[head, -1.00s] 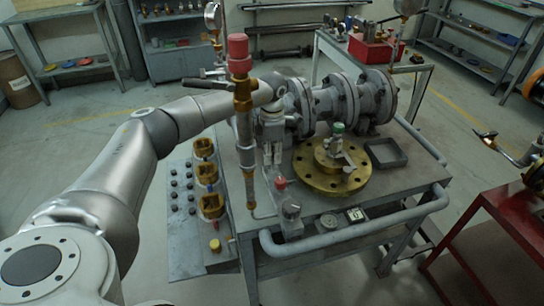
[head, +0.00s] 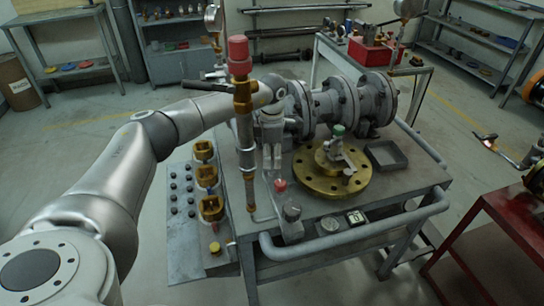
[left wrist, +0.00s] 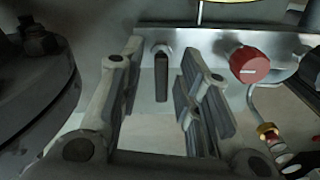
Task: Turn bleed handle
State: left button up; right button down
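A short dark bar handle (left wrist: 161,76), seemingly the bleed handle, hangs upright from a grey metal block (left wrist: 145,42) in the left wrist view. My left gripper (left wrist: 162,70) is open, with one finger on each side of the handle and a visible gap on both sides. In the head view my left gripper (head: 272,172) points down just behind the vertical pipe, above the small block with a red knob (head: 280,185). That red knob seems to be the one right of my fingers in the left wrist view (left wrist: 250,65). The handle cannot be made out in the head view. My right gripper is not in view.
A vertical pipe (head: 246,145) with a red cap and black lever stands close in front of my left gripper. A brass flange (head: 313,184) and a grey tray (head: 386,155) lie to the right. The large grey valve body (head: 335,107) is behind. A red stand (head: 500,215) is at right.

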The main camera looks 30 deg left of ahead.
aim_at(272, 156)
pick_arm(q)
notch_tip(272, 156, up, 12)
dwell(0.6)
dwell(0.4)
